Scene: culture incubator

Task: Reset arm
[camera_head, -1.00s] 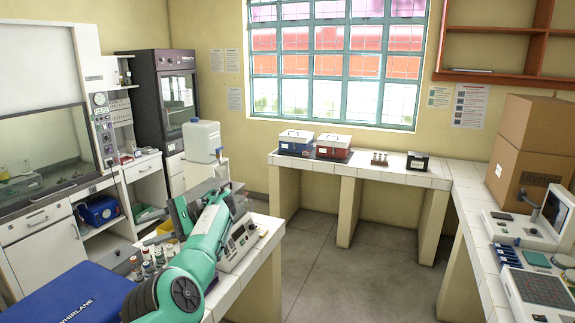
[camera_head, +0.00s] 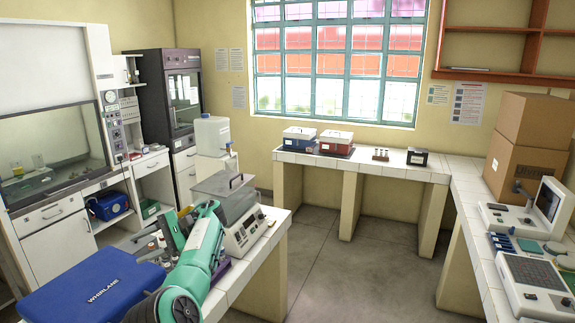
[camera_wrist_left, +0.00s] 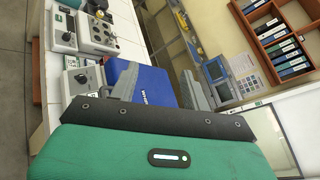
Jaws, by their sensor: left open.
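My left arm, green with dark joints, comes in at the bottom left of the head view and reaches over the near bench. My left gripper (camera_head: 172,230) is partly hidden by my own forearm there. In the left wrist view its two grey fingers (camera_wrist_left: 157,82) stand well apart with nothing gripped. A blue WHIRLANE case (camera_head: 92,289) lies to the left of the arm; it also shows beyond the fingers in the wrist view (camera_wrist_left: 152,86). My right gripper is in neither view.
A fume hood (camera_head: 55,150) is at the left. The floor (camera_head: 325,265) between the benches is clear.

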